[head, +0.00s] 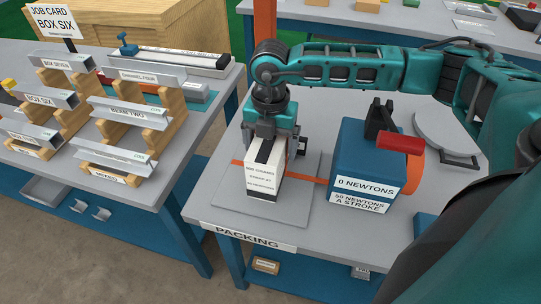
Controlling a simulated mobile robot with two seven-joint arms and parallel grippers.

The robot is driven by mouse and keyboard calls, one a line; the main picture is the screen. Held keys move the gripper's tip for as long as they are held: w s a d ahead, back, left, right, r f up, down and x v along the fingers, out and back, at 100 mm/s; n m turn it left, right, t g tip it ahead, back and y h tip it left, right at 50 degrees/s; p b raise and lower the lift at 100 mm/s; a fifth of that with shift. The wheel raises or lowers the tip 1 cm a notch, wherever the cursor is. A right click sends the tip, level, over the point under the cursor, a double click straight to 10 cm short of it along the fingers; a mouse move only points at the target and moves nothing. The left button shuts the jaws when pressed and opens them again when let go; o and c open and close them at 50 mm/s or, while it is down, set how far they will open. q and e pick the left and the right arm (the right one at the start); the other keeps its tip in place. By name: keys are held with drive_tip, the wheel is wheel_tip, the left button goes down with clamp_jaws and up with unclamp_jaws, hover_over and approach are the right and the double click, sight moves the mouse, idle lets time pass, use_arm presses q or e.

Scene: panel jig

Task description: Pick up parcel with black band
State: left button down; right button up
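The parcel with the black band (265,176) is a white upright box with printed lines on its front and a black strip over its top. It stands on a grey plate (235,203) on the packing table. My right gripper (270,146) points down over the parcel's top, with its fingers on either side of it. Whether the fingers press on the parcel or leave a small gap cannot be told. The gripper hides part of the parcel's top and back. My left gripper is not in view.
A blue box (361,165) labelled "0 NEWTONS", with a black and red handle (400,143), stands close to the parcel's right. A left-hand table holds wooden racks (131,130) with metal channels. A round grey plate (448,130) lies at the back right.

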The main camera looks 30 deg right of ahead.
drive_tip(key=c, duration=1.2)
drive_tip(key=shift+r, duration=0.1)
drive_tip(key=shift+c, duration=0.9)
drive_tip(key=shift+r, duration=0.1)
